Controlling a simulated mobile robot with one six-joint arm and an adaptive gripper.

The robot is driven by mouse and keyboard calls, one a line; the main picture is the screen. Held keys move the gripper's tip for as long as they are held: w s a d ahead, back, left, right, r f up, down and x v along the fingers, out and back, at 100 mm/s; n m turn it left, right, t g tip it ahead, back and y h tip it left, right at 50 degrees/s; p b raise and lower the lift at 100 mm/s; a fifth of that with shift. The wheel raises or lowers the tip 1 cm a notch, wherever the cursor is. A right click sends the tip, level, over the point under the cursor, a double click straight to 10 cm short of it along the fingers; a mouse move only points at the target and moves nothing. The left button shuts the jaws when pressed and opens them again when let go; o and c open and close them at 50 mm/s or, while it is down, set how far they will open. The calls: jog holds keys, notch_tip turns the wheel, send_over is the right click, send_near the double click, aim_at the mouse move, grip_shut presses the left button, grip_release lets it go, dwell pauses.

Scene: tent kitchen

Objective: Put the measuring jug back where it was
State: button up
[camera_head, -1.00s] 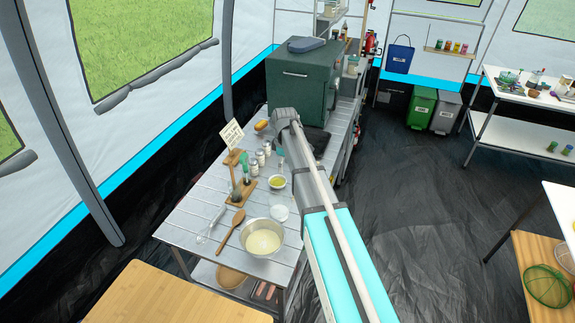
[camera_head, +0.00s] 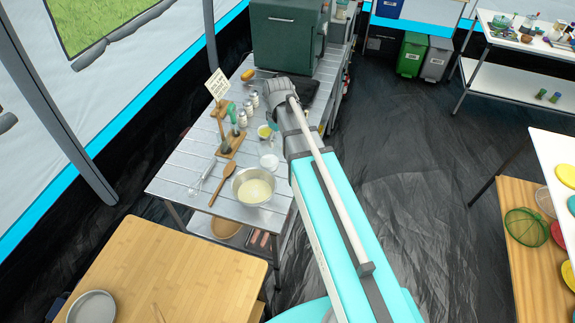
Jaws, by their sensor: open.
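I cannot make out the measuring jug for certain. A small clear, bluish shape (camera_head: 272,119) shows just left of my arm's far end, beside the bowl of yellow-green liquid (camera_head: 264,131) on the slatted metal table (camera_head: 178,172). It is too small and too covered by my arm to name. My arm reaches forward over the table's right side and ends in a grey joint by the dark plate.
A green oven (camera_head: 287,35) stands behind. A wooden table (camera_head: 165,270) is front left. Dark floor is clear to the right.

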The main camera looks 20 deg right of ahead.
jog(key=s+m, duration=0.5)
jog(key=s, duration=0.7)
jog(key=shift+s+a+m, duration=0.15)
jog(key=shift+a+m, duration=0.15)
